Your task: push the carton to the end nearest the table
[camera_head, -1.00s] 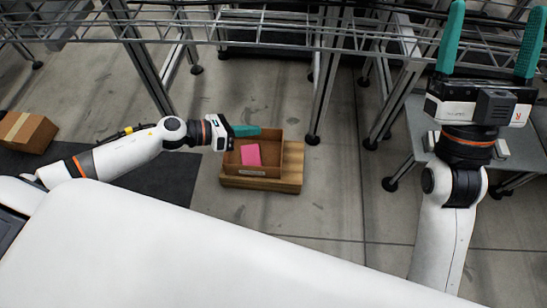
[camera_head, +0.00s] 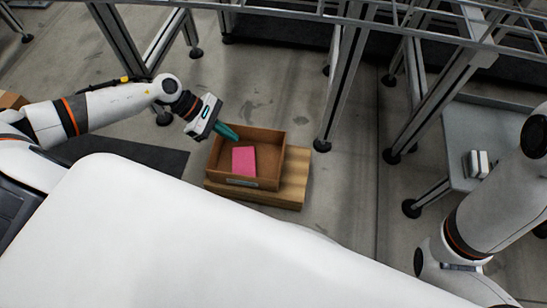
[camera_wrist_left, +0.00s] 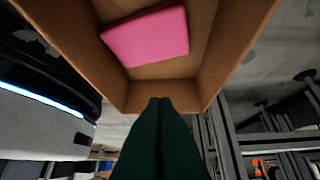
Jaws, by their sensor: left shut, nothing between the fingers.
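The carton (camera_head: 262,140) is an open brown box with a pink item (camera_head: 243,160) lying inside. It stands on a wooden pallet (camera_head: 294,180), toward the pallet's left, leaving bare wood at the right. My left gripper (camera_head: 228,132) is shut and empty, its green fingers together at the carton's far left corner. In the left wrist view the fingertips (camera_wrist_left: 160,103) overlap the carton wall (camera_wrist_left: 235,40), with the pink item (camera_wrist_left: 148,36) beyond; whether they touch the wall I cannot tell.
Metal frame legs (camera_head: 342,85) stand behind and right of the pallet. A grey table (camera_head: 490,125) at the right bears a small white object (camera_head: 478,164). A dark mat (camera_head: 125,158) lies left of the pallet. Another carton (camera_head: 12,100) shows at the left edge.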

